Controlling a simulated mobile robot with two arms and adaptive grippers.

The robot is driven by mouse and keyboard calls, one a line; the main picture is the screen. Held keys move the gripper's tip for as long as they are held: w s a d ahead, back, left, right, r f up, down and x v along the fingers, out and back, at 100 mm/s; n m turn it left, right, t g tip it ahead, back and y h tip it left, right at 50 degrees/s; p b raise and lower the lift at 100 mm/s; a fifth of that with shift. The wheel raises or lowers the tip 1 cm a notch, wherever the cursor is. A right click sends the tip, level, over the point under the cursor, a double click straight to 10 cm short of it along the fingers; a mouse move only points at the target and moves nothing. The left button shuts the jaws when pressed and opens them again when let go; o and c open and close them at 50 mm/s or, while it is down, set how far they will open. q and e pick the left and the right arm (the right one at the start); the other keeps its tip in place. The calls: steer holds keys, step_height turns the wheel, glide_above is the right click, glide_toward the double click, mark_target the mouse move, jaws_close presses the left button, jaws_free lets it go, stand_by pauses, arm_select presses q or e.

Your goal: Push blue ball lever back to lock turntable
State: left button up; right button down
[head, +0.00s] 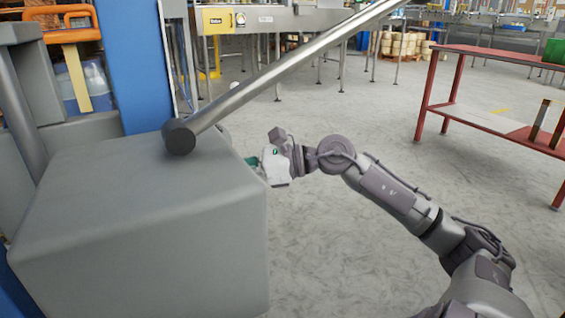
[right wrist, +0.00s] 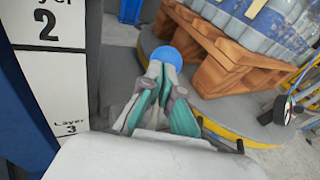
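The blue ball (right wrist: 167,57) of the lever shows in the right wrist view, right at my right gripper's fingertips. My right gripper (right wrist: 160,72) has its green-padded fingers drawn together at the tips, just below the ball in the picture. I cannot tell whether they touch it, and the lever's shaft is hidden. The turntable (right wrist: 216,119) is a grey disc with a yellow rim, behind and to the right of the fingers. In the head view my right gripper (head: 264,163) is partly hidden by the corner of a grey box. My left gripper is not in view.
A wooden pallet (right wrist: 205,70) loaded with bottles stands on the turntable. A large grey box (head: 140,220) and a slanted metal bar (head: 290,70) are close to my right arm in the head view. A red-framed table (head: 490,125) stands right; the floor between is clear.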

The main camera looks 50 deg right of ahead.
steer(key=v, duration=1.2)
steer(key=shift+w, duration=0.2)
